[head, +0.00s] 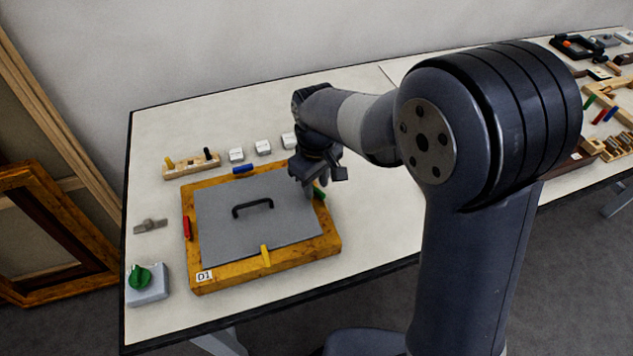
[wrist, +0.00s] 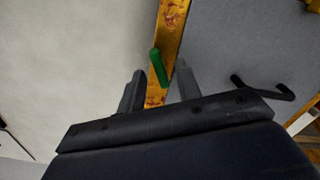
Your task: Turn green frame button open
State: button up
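The green frame button (head: 320,194) sits on the right rail of the gilt frame (head: 215,280), partly hidden by my gripper in the head view. In the wrist view the green button (wrist: 159,68) lies at a slant on the gold rail (wrist: 170,22). My gripper (head: 307,190) points down over that rail. In the wrist view my gripper's (wrist: 159,70) two fingers are apart, with the green button appearing between their tips. I cannot tell whether a finger touches it. A grey panel (head: 230,235) with a black handle (head: 253,207) lies inside the frame.
Red (head: 187,228), blue (head: 243,169) and yellow (head: 265,256) buttons sit on the other rails. A wooden rack (head: 191,166) and small white blocks (head: 263,148) stand behind. A green knob on a grey box (head: 147,290) is at front left. The table right of the frame is clear.

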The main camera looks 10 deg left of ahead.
jog(key=shift+f, duration=0.3)
jog(key=shift+c, duration=0.5)
grip_shut()
jog(key=m, duration=0.5)
jog(key=shift+o, duration=0.5)
grip_release()
